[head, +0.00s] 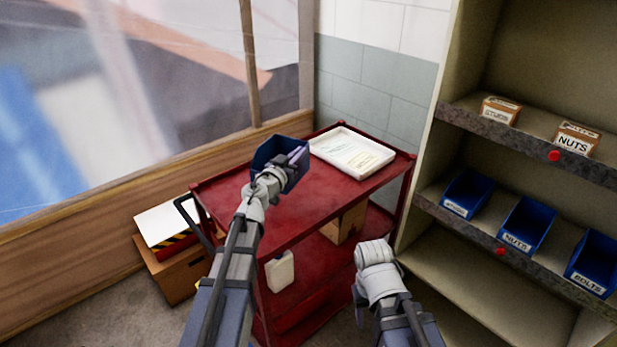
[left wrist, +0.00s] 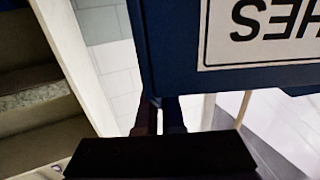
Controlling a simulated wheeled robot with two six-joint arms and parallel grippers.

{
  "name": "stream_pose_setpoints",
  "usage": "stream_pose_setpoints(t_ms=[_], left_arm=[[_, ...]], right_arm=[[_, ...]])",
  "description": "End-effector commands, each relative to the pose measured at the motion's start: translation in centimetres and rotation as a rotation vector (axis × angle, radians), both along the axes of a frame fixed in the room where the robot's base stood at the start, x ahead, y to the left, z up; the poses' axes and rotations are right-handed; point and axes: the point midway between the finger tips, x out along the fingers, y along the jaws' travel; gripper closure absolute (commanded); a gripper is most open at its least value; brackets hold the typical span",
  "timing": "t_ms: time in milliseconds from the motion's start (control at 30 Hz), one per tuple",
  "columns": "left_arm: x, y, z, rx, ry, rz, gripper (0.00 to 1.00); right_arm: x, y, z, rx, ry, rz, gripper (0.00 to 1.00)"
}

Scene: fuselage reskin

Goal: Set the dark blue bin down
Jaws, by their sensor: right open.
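The dark blue bin (head: 264,154) is at the far left part of the red cart's (head: 260,213) top. I cannot tell whether it touches the surface. My left gripper (head: 296,156) is shut on the bin, at its near right side. In the left wrist view the bin (left wrist: 170,50) fills the upper right, with part of its white label upside down. The dark fingers of my left gripper (left wrist: 160,118) reach the bin's edge there. My right gripper (head: 373,250) is open and empty in front of the cart's right side; its fingertips are hard to see.
A white tray with papers (head: 352,152) lies at the cart's back right. The cart's middle top is clear. A shelf unit (head: 450,228) on the right holds several blue bins (head: 527,226) and cardboard boxes (head: 577,139). A cardboard box (head: 175,273) stands on the floor at left.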

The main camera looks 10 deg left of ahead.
Motion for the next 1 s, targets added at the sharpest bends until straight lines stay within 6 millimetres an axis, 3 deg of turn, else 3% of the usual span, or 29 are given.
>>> stream_pose_setpoints(t_ms=[433,767,1000], left_arm=[[0.0,0.1,-5.9,0.000,0.000,0.003,1.00],[0.0,0.1,-6.7,0.000,0.000,0.003,1.00],[0.0,0.1,-9.7,0.000,0.000,0.003,1.00]], right_arm=[[0.0,0.0,-5.9,0.000,0.000,0.001,0.50],[0.0,0.0,-6.8,0.000,0.000,0.001,0.50],[0.0,0.0,-9.7,0.000,0.000,0.001,0.50]])
